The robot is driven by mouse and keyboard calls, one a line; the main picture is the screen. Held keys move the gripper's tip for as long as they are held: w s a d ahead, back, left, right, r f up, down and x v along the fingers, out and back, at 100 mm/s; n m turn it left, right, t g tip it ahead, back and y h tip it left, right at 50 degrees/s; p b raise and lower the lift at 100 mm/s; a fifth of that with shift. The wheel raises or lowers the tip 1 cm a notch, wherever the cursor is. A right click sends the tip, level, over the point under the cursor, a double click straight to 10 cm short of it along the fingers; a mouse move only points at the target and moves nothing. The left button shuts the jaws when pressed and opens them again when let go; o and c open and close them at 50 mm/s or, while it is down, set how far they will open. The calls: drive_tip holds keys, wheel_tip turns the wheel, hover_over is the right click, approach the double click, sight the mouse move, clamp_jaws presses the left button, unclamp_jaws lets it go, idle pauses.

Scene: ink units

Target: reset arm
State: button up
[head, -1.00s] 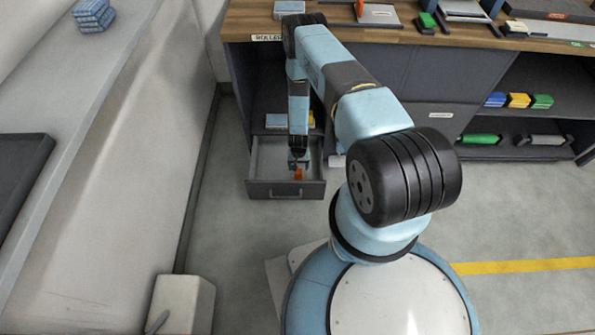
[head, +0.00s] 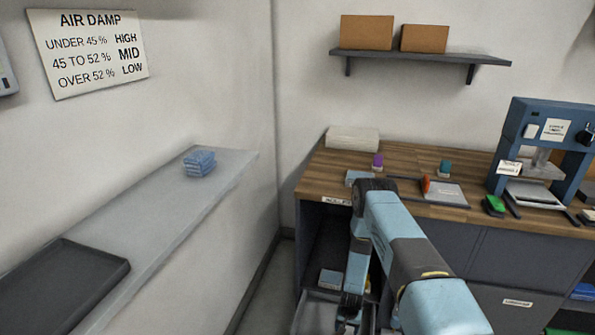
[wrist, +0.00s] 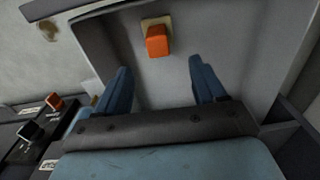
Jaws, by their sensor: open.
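My gripper (wrist: 164,92) is open in the wrist view, with its two blue fingers apart and nothing between them. Beyond the fingertips an orange block (wrist: 157,41) on a pale base lies on the grey floor of the open drawer (wrist: 200,30). In the head view my arm reaches down at the cabinet's left end. The drawer (head: 301,316) shows only in part at the bottom edge there, and the gripper's fingers are not clear.
The wooden counter (head: 325,180) holds a blue press (head: 545,125), a purple-topped item (head: 377,160) and a green item (head: 493,205). A wall shelf (head: 420,57) carries two brown boxes. A ledge on the left holds folded blue cloths (head: 199,163) and a dark tray (head: 60,290). An air damp sign (head: 88,50) hangs above.

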drive_tip(key=w+a+r+t, duration=0.1)
drive_tip(key=w+r, duration=0.5)
drive_tip(key=r, duration=0.7)
drive_tip(key=w+r, duration=0.5)
drive_tip(key=r, duration=0.8)
wheel_tip(320, 180, up, 28)
drive_tip(key=s+a+n+t+y, duration=0.1)
drive_tip(key=a+t, duration=0.1)
drive_tip(key=s+r+n+t, duration=0.1)
drive_tip(key=s+r, duration=0.6)
drive_tip(key=r, duration=0.4)
drive_tip(key=s+r+n, duration=0.1)
drive_tip(key=s+r, duration=0.7)
drive_tip(key=r, duration=0.3)
drive_tip(key=s+d+r, duration=0.1)
drive_tip(key=s+r, duration=0.2)
drive_tip(key=s, duration=0.4)
drive_tip(key=s+d+r+t, duration=0.1)
drive_tip(key=s+r, duration=0.2)
drive_tip(key=s, duration=0.5)
drive_tip(key=s+d+r+h, duration=0.1)
drive_tip(key=s+r, duration=0.2)
drive_tip(key=s, duration=0.5)
drive_tip(key=shift+n, duration=0.4)
